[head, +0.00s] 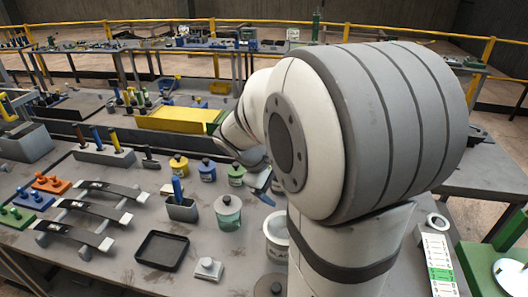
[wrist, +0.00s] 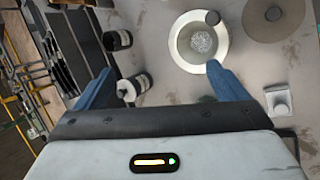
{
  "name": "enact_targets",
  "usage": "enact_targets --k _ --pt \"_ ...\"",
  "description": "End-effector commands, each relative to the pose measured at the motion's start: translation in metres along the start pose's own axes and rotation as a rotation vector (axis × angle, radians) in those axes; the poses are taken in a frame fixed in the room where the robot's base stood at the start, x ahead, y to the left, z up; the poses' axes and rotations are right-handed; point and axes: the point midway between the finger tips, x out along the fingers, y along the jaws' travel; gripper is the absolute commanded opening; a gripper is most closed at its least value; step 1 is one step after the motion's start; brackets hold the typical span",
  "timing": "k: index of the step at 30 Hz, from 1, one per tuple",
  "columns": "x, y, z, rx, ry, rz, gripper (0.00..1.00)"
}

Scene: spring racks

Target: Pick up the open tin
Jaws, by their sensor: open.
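The open tin (wrist: 229,47) shows in the wrist view as a pale round rim with grey, speckled contents, seen from above. In the head view the tin (head: 276,250) is a whitish pot on the bench, partly hidden behind my arm. My gripper (wrist: 159,68) is open with two blue fingers spread wide and nothing between them. The tip of its right finger overlaps the tin's lower rim in the wrist view; I cannot tell whether they touch. The tin lies mostly up and to the right of the gap between the fingers. In the head view my arm hides most of the gripper.
Two dark-and-white jars (wrist: 118,40) (wrist: 134,87) stand near the left finger. A large round disc (wrist: 270,18) lies right of the tin.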

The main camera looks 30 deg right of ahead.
Motion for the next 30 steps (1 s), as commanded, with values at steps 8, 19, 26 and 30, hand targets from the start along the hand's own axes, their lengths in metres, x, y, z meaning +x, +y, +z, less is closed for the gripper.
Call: enact_targets --k 8,19,26,30 --pt "0.117 0.073 -0.038 -0.406 -0.237 0.161 0.93" --pt "0.29 0.112 -0.081 -0.967 -0.441 0.291 0.93" --pt "0.341 0.111 -0.093 -1.134 -0.476 0.325 0.93" --pt "0.354 0.113 -0.093 -1.158 -0.481 0.331 0.93"
